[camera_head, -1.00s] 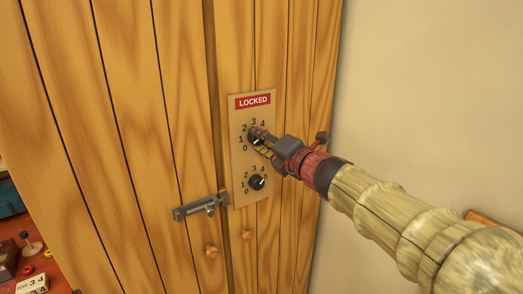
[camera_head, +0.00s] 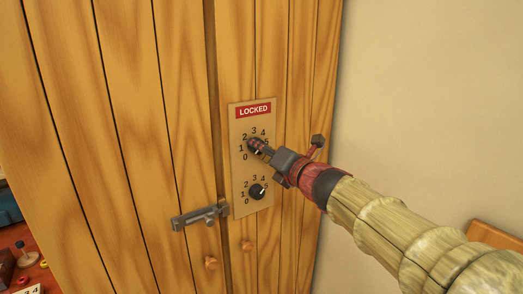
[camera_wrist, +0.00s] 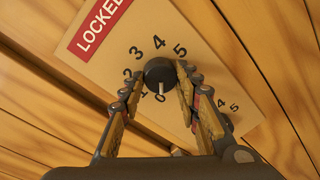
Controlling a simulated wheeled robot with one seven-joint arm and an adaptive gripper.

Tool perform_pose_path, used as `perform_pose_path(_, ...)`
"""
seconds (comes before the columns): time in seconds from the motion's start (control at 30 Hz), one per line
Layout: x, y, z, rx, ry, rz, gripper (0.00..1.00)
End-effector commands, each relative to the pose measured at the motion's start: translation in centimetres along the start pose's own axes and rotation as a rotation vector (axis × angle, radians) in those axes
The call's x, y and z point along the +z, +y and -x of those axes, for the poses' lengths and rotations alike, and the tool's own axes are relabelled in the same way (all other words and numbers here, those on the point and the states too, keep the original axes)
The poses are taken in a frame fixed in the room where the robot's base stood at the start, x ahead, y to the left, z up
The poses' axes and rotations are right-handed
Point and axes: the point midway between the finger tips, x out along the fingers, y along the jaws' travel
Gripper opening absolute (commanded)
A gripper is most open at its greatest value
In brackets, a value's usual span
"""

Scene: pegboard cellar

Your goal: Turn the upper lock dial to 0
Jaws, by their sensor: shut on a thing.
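The upper lock dial (camera_wrist: 160,72) is a round dark knob with a white pointer mark, on a tan plate (camera_head: 240,186) under a red LOCKED sign (camera_head: 253,111). Numbers 0 to 5 ring the dial. In the wrist view its white mark points at or very near the 0. My gripper (camera_wrist: 160,76) is shut on the dial, with a finger on either side of it. In the head view my gripper (camera_head: 257,147) covers much of the upper dial. The lower dial (camera_head: 257,191) is free below, its pointer towards the right, near 5.
The plate is on a wooden plank cabinet door (camera_head: 160,120). A metal bolt latch (camera_head: 200,216) and two round wooden knobs (camera_head: 211,262) are below. A beige wall (camera_head: 430,90) is to the right. A red-brown table (camera_head: 36,272) with small items is at the lower left.

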Motion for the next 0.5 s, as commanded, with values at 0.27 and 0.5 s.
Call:
perform_pose_path(0.27,-0.1,-0.09,-0.02,-0.001,0.002,0.0,0.43)
perform_pose_path(0.5,-0.05,-0.04,-0.01,0.0,0.001,0.0,0.51)
